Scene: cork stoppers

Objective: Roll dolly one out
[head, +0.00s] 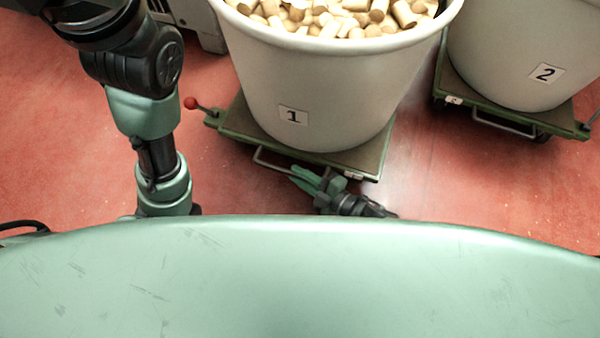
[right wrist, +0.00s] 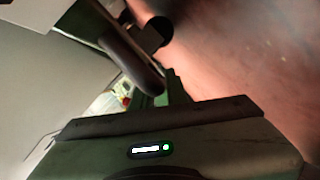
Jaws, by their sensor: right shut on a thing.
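Dolly one is a green platform (head: 237,122) with a front handle bar (head: 270,164) and a red-knobbed lever (head: 192,103) at its left corner. On it stands a large pale bin (head: 330,95) marked 1, full of cork stoppers (head: 330,17). My right gripper (head: 304,179) is low at the dolly's front edge, shut on the handle bar, near its right end. In the right wrist view the gripper's fingers (right wrist: 160,92) show only partly, in dim light. My left arm comes down at the left; its gripper is out of view.
A second dolly (head: 480,112) with a pale bin (head: 520,50) marked 2 stands to the right, a gap of red floor (head: 415,165) between them. A grey object (head: 197,22) stands behind, at the upper left. Open floor lies left of dolly one.

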